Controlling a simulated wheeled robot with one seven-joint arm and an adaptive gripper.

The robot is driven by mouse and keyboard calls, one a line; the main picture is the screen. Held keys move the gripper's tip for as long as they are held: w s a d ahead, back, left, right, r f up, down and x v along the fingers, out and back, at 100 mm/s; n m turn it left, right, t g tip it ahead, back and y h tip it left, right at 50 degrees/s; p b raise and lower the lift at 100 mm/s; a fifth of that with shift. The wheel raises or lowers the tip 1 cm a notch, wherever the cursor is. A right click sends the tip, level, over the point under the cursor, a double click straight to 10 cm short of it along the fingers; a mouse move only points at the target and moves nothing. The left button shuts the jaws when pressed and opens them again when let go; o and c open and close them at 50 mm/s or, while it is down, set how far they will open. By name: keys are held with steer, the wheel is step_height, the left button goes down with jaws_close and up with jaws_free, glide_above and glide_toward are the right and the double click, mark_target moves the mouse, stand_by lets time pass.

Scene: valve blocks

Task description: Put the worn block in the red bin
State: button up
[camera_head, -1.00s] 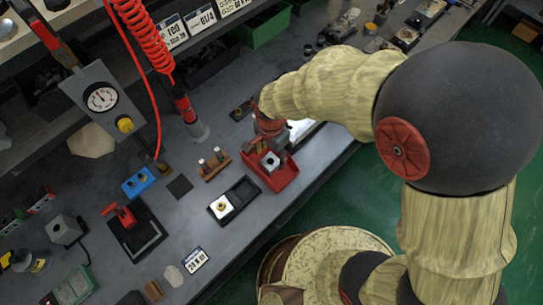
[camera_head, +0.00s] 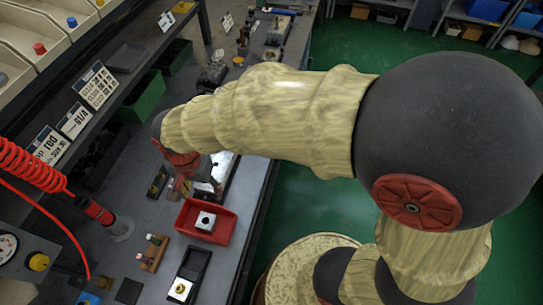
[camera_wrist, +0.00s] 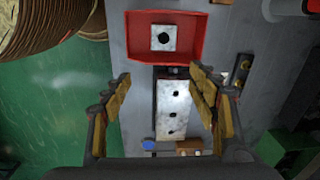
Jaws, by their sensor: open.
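The red bin (camera_head: 228,226) sits on the grey bench, with a pale square block (camera_head: 205,221) with a dark centre hole inside it. In the wrist view the bin (camera_wrist: 192,40) is at the top, and the block (camera_wrist: 163,38) lies flat on its floor, apart from my fingers. My gripper (camera_wrist: 160,77) is open and empty. It is past the bin, above a pale plate with several dark holes (camera_wrist: 172,110). In the head view my arm mostly hides the gripper. I cannot tell wear on the block from here.
A black tray (camera_head: 195,262) with a pale block with a brass-coloured centre (camera_head: 180,288) is in front of the bin. A small wooden rack (camera_head: 152,252) stands to its left. A red coiled hose (camera_head: 30,168) hangs at left. A green crate (camera_head: 145,95) stands behind.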

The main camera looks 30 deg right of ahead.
steer(key=s+d+r+n+t, duration=0.2)
steer(key=s+d+r+n, duration=0.1)
steer(key=d+r, duration=0.5)
steer(key=s+d+r+n+t, duration=0.3)
steer(key=s+d+r, duration=0.3)
steer(key=d, duration=0.6)
step_height(320, 180, up, 3)
steer(key=shift+f+n, duration=0.2)
steer(key=shift+n, duration=0.4)
